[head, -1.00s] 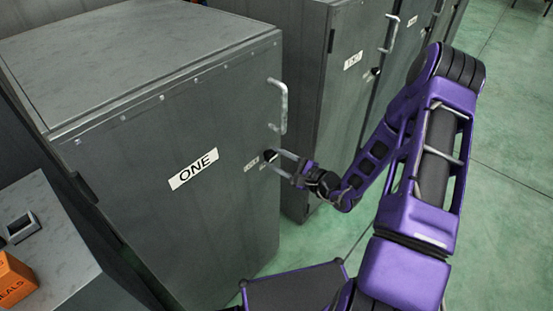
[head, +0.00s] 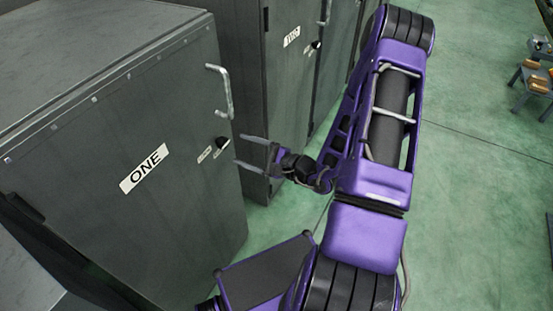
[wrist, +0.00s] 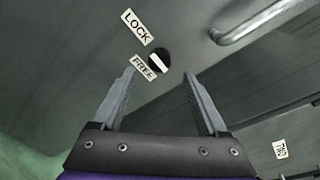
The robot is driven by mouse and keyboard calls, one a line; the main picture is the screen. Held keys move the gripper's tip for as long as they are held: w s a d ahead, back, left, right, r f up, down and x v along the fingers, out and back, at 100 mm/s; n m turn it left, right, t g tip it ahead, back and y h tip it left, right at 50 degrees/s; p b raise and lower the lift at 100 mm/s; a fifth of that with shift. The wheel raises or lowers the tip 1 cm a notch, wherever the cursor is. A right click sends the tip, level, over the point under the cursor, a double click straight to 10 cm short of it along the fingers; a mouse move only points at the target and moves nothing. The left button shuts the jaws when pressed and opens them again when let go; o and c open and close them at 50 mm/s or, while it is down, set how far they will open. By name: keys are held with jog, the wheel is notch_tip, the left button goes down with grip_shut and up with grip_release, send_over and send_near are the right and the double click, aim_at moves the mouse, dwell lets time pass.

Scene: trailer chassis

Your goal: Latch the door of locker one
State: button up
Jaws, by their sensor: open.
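Locker one's door (head: 120,225) carries the label ONE (head: 145,168) and looks shut in the head view. Its black round latch knob (head: 222,143) sits near the door's right edge, below the handle. In the wrist view the knob (wrist: 159,56) has a white bar, tilted down to the right. The labels LOCK (wrist: 137,27) and FREE (wrist: 143,68) lie to its left. I cannot tell for sure which label the bar marks. My gripper (head: 239,151) is open and empty, fingers pointing at the door; it shows in the wrist view (wrist: 161,76) too. Its fingertips are a little apart from the knob.
A bar handle (head: 221,90) stands out from the door above the knob. Locker two (head: 268,100) stands beyond on the right with its own handle and knob. Open green floor (head: 470,200) lies to the right. A small bench (head: 530,82) is at the far right.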

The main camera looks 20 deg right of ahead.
jog(key=v, duration=1.1)
jog(key=shift+s+d, duration=0.15)
jog(key=shift+s, duration=0.1)
